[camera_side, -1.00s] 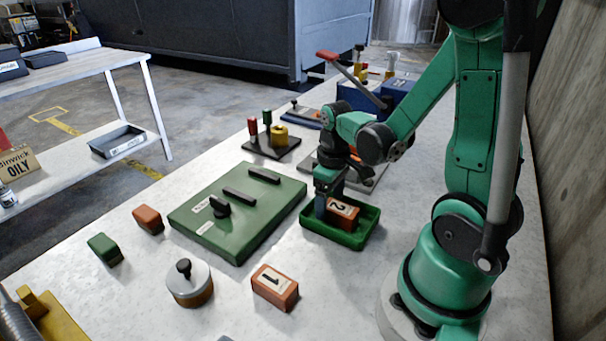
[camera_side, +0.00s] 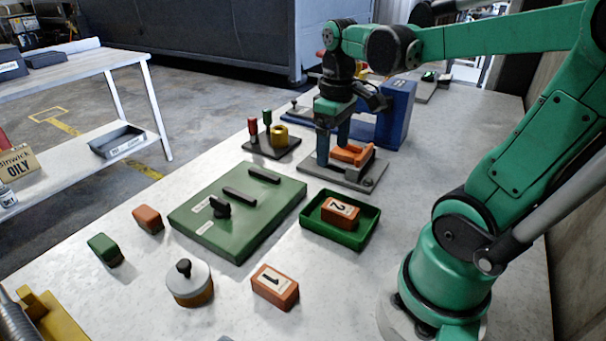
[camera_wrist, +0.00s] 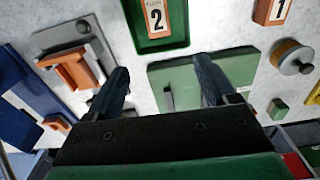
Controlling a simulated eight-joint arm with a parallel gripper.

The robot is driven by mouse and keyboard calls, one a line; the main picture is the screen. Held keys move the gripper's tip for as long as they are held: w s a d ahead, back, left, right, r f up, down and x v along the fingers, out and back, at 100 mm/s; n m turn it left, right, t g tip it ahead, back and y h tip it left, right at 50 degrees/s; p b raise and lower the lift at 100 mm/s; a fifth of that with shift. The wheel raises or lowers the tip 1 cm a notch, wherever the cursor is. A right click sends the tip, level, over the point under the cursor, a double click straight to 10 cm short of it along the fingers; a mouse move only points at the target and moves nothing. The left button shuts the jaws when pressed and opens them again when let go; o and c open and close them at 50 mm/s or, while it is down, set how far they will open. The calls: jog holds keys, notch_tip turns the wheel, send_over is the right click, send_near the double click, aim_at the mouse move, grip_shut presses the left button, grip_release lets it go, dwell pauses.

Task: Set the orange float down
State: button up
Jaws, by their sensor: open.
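An orange, angular piece (camera_side: 352,154) lies on a grey plate (camera_side: 365,180) in the side view; it may be the orange float. In the wrist view this orange piece (camera_wrist: 78,70) sits at the left, apart from my fingers. My gripper (camera_side: 332,155) is open and empty, pointing down beside the grey plate's left part in the side view. It also shows in the wrist view (camera_wrist: 162,72), with bare table and the green board between the fingers. The fingers partly hide the plate. An orange block marked 2 (camera_side: 340,212) lies in a green tray (camera_side: 318,238).
A flat green board (camera_side: 235,235) with black handles lies left of the tray. An orange block marked 1 (camera_side: 275,287) and a lidded pot (camera_side: 189,285) stand in front. A blue machine (camera_side: 397,112) stands behind the plate. A small peg stand (camera_side: 271,146) is farther left.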

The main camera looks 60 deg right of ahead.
jog(key=w+a+t, duration=0.4)
jog(key=a+t, duration=0.3)
jog(key=a, duration=0.4)
jog(key=shift+a+f, duration=0.2)
jog(key=shift+f, duration=0.2)
